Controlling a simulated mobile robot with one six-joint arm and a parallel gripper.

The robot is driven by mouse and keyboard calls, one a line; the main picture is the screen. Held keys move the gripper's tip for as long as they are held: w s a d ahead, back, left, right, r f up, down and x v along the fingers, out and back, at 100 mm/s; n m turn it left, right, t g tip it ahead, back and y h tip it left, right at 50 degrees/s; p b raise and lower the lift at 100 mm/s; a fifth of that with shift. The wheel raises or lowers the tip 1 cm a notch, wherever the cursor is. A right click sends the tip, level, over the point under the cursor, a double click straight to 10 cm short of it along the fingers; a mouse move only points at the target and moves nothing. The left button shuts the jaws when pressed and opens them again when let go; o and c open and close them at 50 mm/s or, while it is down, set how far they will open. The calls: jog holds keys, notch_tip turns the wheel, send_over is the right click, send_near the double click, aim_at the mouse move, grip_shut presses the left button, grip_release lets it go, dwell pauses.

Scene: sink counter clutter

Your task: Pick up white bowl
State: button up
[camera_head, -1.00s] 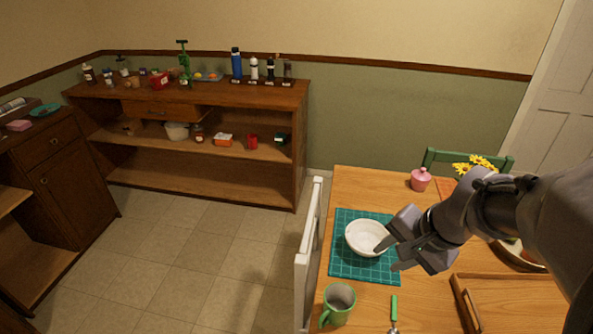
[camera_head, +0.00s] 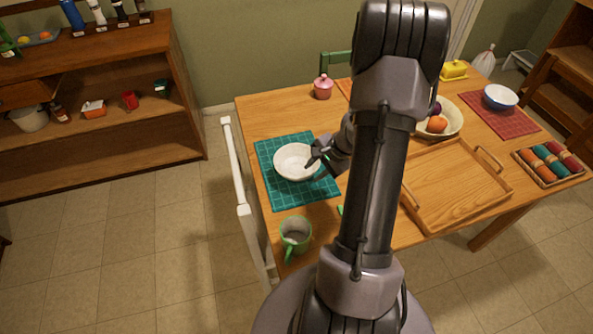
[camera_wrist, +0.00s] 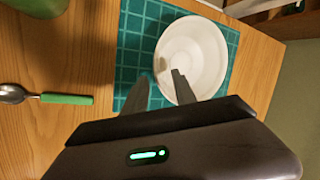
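The white bowl (camera_head: 291,161) sits upright on a green gridded mat (camera_head: 285,197) near the left side of the wooden table. It also shows in the wrist view (camera_wrist: 207,48). My gripper (camera_head: 311,160) is at the bowl's right rim in the head view. In the wrist view my gripper (camera_wrist: 160,84) is open, with a gap between its two fingers. One finger overlaps the bowl's inside and the other is over the mat outside the rim. Whether either finger touches the bowl, I cannot tell.
A green mug (camera_head: 296,236) stands in front of the mat. A green-handled spoon (camera_wrist: 66,99) lies beside the mat. A wooden tray (camera_head: 455,190), a fruit bowl (camera_head: 453,121) and a blue-and-white bowl (camera_head: 500,97) are to the right. A white chair (camera_head: 240,185) is at the left edge.

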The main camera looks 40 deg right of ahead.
aim_at(310, 175)
jog(key=b+x, duration=0.1)
jog(key=x, duration=0.2)
jog(key=shift+a+f, duration=0.15)
jog(key=shift+f, duration=0.15)
jog(key=shift+r, duration=0.1)
jog(key=shift+c, duration=0.2)
grip_shut()
dwell(0.8)
